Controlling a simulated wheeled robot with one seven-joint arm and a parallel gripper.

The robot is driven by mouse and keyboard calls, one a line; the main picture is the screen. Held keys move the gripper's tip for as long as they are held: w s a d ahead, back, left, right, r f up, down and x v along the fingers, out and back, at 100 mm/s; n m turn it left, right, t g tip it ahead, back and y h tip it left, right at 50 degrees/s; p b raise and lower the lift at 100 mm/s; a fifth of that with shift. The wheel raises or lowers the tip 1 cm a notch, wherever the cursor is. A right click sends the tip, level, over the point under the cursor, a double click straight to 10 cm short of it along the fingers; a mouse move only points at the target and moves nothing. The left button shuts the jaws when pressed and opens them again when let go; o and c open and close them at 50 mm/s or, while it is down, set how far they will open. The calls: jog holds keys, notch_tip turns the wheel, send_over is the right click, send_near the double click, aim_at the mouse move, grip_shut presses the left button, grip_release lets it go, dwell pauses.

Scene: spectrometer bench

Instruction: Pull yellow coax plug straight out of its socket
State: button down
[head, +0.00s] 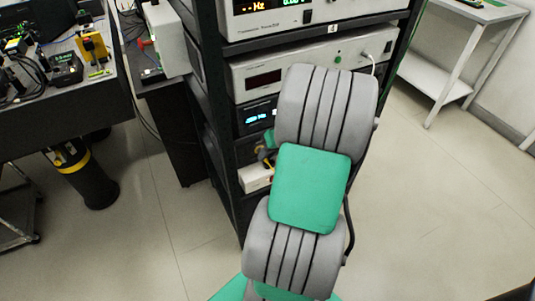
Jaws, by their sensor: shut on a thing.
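My grey and green arm crosses the middle of the head view and hides much of the rack front. Only a small part of my gripper (265,152) shows past the arm's left side, dark and very small, at the front of the rack. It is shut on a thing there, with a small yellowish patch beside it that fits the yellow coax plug. The plug's outline and its socket are too small and covered to make out. I cannot tell whether the plug is in or out of the socket.
The black rack (207,100) holds stacked instruments, including a white-fronted unit (262,80) with a cable at its right. A white box (256,179) sits just below my gripper. A cluttered dark bench (90,105) stands left, a white table (463,40) right. Floor (440,190) is clear at right.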

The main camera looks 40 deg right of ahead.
jog(key=shift+s+a, duration=0.2)
jog(key=shift+s, duration=0.45)
jog(key=shift+s+a, duration=0.15)
jog(key=shift+s, duration=0.45)
